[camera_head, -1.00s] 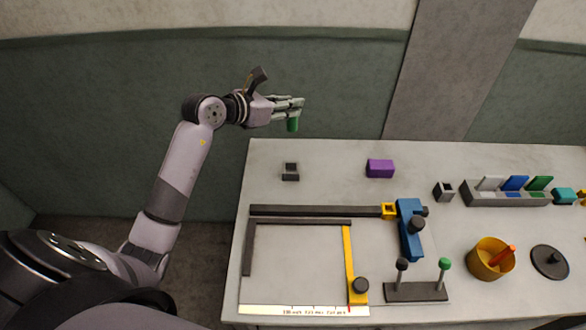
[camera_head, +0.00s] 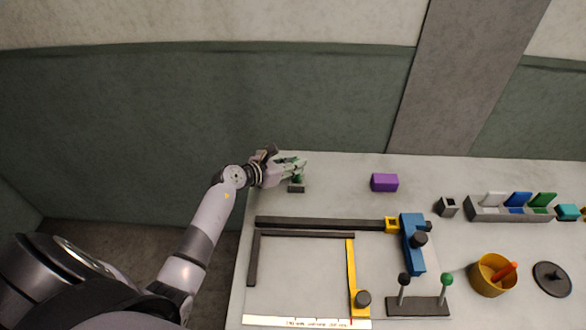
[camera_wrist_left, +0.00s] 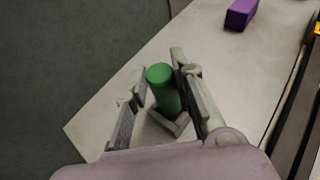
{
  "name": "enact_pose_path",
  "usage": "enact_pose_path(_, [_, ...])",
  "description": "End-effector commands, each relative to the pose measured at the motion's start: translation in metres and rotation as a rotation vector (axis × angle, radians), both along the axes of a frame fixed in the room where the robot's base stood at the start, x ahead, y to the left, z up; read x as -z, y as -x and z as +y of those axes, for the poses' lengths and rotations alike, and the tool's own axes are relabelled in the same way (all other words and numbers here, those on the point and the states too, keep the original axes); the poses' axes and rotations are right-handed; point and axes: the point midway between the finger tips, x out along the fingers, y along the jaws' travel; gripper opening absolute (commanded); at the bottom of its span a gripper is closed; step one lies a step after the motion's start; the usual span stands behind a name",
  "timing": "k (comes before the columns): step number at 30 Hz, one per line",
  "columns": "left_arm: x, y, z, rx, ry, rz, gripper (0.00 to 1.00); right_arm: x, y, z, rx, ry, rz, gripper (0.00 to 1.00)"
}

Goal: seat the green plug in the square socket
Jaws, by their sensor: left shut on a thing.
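The green plug (camera_wrist_left: 163,88) is a round green peg, held upright between the two fingers of my left gripper (camera_head: 300,166). The left wrist view also shows the gripper (camera_wrist_left: 160,80) with a finger on each side of the plug. The square socket (camera_head: 296,189) is a small dark block near the back left of the table. The plug is over this socket, and the socket's walls (camera_wrist_left: 178,127) show around the plug's lower end. I cannot tell how far the plug's lower end is inside. My right gripper is not in view.
A purple block (camera_head: 384,182) lies to the right. A second small grey block with an opening (camera_head: 448,207) stands farther right, beside a grey rack (camera_head: 483,213). A long dark bar (camera_head: 320,224) lies in front of the socket. The table between socket and purple block is clear.

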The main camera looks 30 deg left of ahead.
Motion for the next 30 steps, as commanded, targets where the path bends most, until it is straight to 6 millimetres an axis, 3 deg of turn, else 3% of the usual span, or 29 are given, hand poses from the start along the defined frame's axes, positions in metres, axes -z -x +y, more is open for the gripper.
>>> enact_pose_path(4, [0.021,0.0,0.0,-0.002,0.003,0.001,0.0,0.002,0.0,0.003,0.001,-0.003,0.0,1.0])
enact_pose_path(17, [0.029,0.0,0.0,0.0,0.0,0.0,0.0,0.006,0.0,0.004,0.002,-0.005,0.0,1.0])
enact_pose_path(18, [0.028,0.0,0.0,0.0,0.001,0.0,0.25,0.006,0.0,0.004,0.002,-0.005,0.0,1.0])
enact_pose_path(26, [0.028,0.0,0.0,0.0,0.001,0.0,0.42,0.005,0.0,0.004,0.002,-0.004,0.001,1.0])
enact_pose_path(30, [0.028,0.0,0.0,0.0,0.001,0.0,0.43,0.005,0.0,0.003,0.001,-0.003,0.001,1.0])
